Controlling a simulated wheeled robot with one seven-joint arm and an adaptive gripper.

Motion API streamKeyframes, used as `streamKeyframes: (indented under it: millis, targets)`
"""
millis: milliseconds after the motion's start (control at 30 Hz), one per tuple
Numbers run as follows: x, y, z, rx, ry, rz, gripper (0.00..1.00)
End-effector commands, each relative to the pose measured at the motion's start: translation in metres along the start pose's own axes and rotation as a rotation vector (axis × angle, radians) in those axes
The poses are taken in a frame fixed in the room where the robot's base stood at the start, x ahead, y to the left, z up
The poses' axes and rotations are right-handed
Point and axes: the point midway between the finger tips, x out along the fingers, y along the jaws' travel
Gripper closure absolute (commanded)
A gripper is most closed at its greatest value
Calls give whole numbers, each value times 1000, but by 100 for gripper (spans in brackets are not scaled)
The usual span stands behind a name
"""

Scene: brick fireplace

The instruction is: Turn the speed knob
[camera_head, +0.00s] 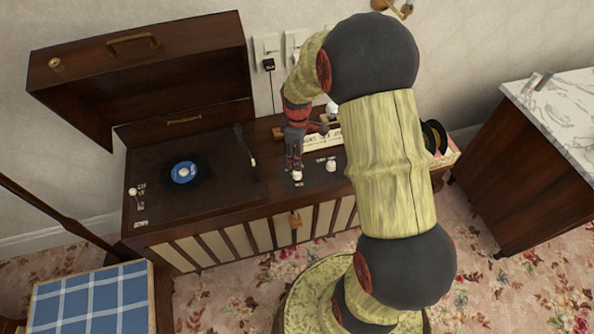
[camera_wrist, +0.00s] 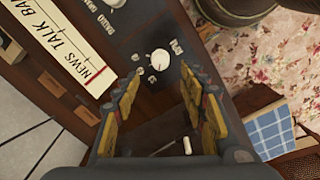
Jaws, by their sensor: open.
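A wooden record console (camera_head: 220,225) stands against the wall with its lid (camera_head: 150,70) raised. Its right panel carries two white knobs, a front one (camera_head: 297,175) and one to its right (camera_head: 331,165). A small pale control (camera_head: 138,191) sits at the left end by the turntable. The lettering is too small to tell which is the speed knob. My gripper (camera_head: 294,158) points down over the right panel, close to the front knob. In the wrist view my gripper (camera_wrist: 163,108) is open and empty, with a round white knob (camera_wrist: 158,60) beyond its fingertips.
A black record with a blue label (camera_head: 185,172) lies on the turntable, with the tonearm (camera_head: 246,146) to its right. A marble-topped cabinet (camera_head: 530,150) stands at right. A blue checked seat (camera_head: 90,300) is at front left. A lettered strip (camera_wrist: 75,60) lies beside the knobs.

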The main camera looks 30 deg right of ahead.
Motion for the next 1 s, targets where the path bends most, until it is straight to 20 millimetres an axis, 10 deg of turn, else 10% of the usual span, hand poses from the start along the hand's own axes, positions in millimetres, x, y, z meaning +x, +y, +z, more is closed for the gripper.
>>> streamKeyframes:
  millis: [600,1000]
  targets:
    - [74,-1,0,1,-1,-1,57]
    - [76,-1,0,1,0,-1,64]
